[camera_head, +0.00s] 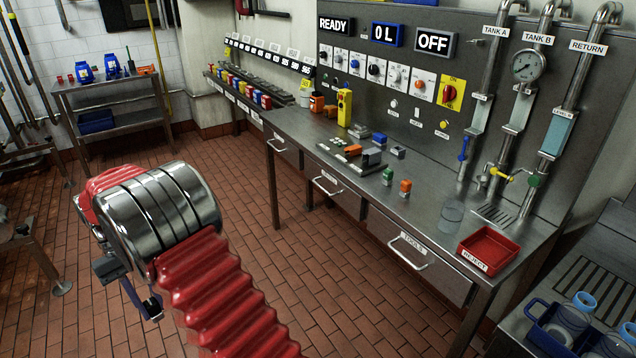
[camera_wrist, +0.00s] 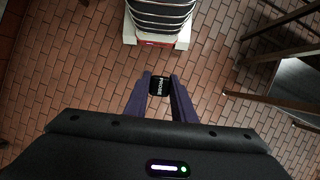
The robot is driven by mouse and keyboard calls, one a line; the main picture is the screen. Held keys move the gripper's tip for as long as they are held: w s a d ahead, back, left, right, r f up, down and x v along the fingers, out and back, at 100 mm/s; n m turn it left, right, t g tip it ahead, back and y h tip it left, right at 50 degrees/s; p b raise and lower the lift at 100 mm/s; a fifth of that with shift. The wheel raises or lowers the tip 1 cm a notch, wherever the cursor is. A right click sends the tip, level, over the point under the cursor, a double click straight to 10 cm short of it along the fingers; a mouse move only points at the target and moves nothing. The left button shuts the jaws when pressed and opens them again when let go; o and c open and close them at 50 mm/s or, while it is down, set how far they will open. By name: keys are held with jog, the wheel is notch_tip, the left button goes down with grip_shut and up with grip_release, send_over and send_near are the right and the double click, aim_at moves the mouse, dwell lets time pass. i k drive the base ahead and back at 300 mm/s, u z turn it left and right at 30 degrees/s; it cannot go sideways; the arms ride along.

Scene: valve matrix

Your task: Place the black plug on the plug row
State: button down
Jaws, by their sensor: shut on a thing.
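My gripper (camera_wrist: 159,88) is shut on the black plug (camera_wrist: 159,84), a small black block with white lettering between the dark blue fingertips in the wrist view. Only its end face shows clearly.
The steel workbench (camera_head: 440,190) carries small orange, green and grey parts, a yellow device (camera_head: 344,107), a clear beaker (camera_head: 451,213) and a red reject tray (camera_head: 488,250). Pipes and valves rise at its right. Tiled floor (camera_head: 300,270) lies open before it.

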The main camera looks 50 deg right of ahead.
aim_at(424, 209)
jog(key=i, duration=1.65)
jog(key=u, duration=2.05)
jog(key=i, duration=0.15)
jog(key=z, duration=3.2)
jog(key=i, duration=0.15)
jog(key=z, duration=1.85)
